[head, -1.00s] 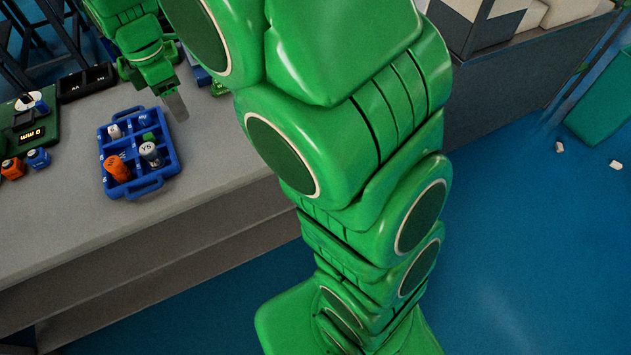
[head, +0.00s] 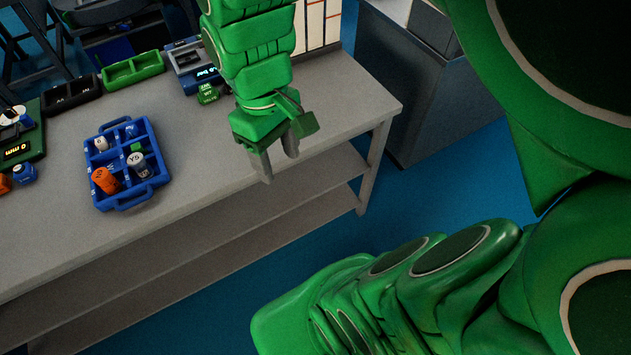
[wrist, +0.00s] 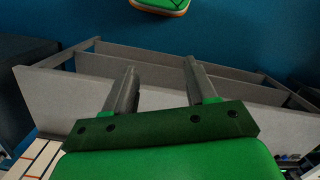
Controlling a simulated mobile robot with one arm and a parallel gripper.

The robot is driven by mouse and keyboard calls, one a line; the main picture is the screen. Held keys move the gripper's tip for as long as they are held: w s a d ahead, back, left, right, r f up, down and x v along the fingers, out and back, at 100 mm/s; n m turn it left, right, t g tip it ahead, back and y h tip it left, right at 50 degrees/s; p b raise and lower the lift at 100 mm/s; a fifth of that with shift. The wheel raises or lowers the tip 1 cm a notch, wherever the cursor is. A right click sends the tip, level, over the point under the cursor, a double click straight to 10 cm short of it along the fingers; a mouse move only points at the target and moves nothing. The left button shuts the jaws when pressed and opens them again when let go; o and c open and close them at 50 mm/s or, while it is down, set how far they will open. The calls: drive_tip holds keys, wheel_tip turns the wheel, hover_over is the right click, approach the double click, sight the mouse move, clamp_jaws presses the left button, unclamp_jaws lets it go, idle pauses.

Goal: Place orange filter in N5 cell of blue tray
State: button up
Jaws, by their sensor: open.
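The blue tray (head: 152,183) stands on the grey bench at the left in the head view. An orange filter (head: 104,181) stands upright in a front-left cell of it. The cell labels are too small to read. My gripper (head: 279,165) is open and empty, pointing down near the bench's front edge, well to the right of the tray. In the wrist view its two fingers (wrist: 157,88) are apart with nothing between them. The tray is not in the wrist view.
Another orange item (head: 4,184) and a blue one (head: 25,173) sit at the far left beside a green device (head: 28,147). Black (head: 70,95) and green (head: 133,69) bins and a blue-grey device (head: 190,62) stand behind. The bench (head: 205,150) is clear right of the tray.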

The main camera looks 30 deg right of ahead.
drive_tip(key=s+d+f+m, duration=0.1)
drive_tip(key=s+d+m, duration=0.1)
drive_tip(key=s+m, duration=0.2)
drive_tip(key=s, duration=0.3)
drive_tip(key=shift+s, duration=0.3)
drive_tip(key=shift+f, duration=0.1)
idle(0.6)
